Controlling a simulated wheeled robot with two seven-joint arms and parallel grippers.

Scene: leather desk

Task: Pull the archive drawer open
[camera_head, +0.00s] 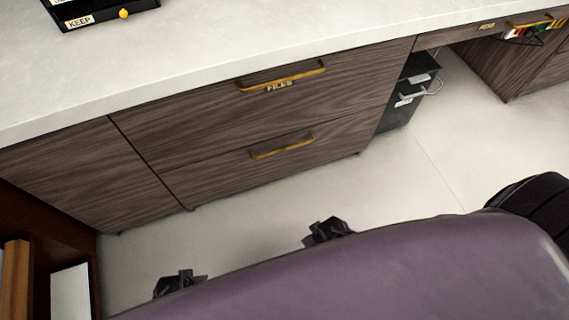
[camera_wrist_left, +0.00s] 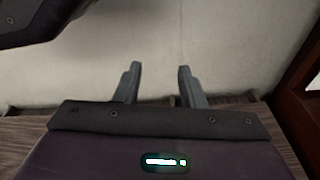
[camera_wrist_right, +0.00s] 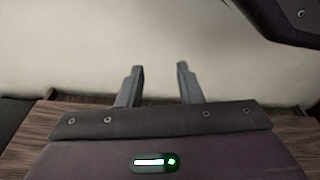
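The desk front has an upper drawer (camera_head: 190,118) with a yellow bar handle (camera_head: 282,75) and a label reading FILES. Below it is a lower drawer (camera_head: 220,179) with a yellow handle (camera_head: 282,145) and no readable label. Both drawers look shut. No label reading archive is visible. My left gripper (camera_wrist_left: 160,68) is open and empty in the left wrist view. My right gripper (camera_wrist_right: 160,67) is open and empty in the right wrist view. Neither touches a handle.
A black tray (camera_head: 95,17) labelled KEEP stands on the pale desktop (camera_head: 200,60). At right, a dark unit (camera_head: 402,100) stands under the desk beside a handled drawer (camera_head: 455,34). A dark wooden shelf (camera_head: 45,225) is at lower left. The floor (camera_head: 430,165) before the drawers looks clear.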

